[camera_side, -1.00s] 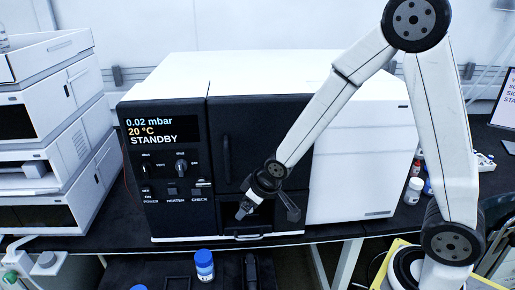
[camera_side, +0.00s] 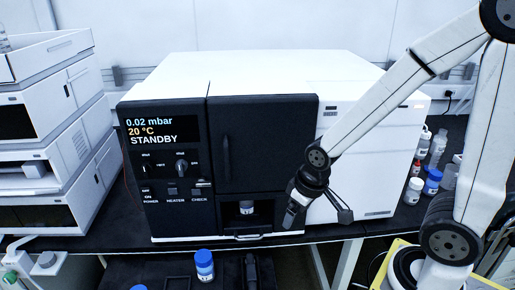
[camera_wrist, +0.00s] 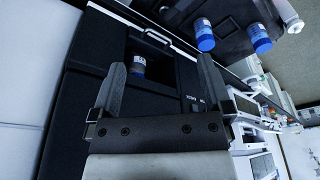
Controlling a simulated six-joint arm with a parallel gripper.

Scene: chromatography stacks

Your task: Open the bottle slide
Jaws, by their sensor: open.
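The bottle slide (camera_side: 250,237) is at the bottom of the dark front of the white instrument, below its door. A bottle (camera_side: 246,207) with a pale label stands in the recess above it. The wrist view shows this bottle (camera_wrist: 138,67) in the dark recess, with a thin curved handle (camera_wrist: 157,37) in front of it. How far out the slide is, I cannot tell. My gripper (camera_side: 291,215) is to the right of the recess in the side view, apart from the bottle. In the wrist view its jaws (camera_wrist: 161,78) are spread, with nothing held between them.
A blue-capped bottle (camera_side: 204,265) stands on a dark lower surface in front of the instrument. Several bottles and jars (camera_side: 432,182) stand on the bench at right. White stacked units (camera_side: 50,130) fill the left side. The space in front of the instrument door is clear.

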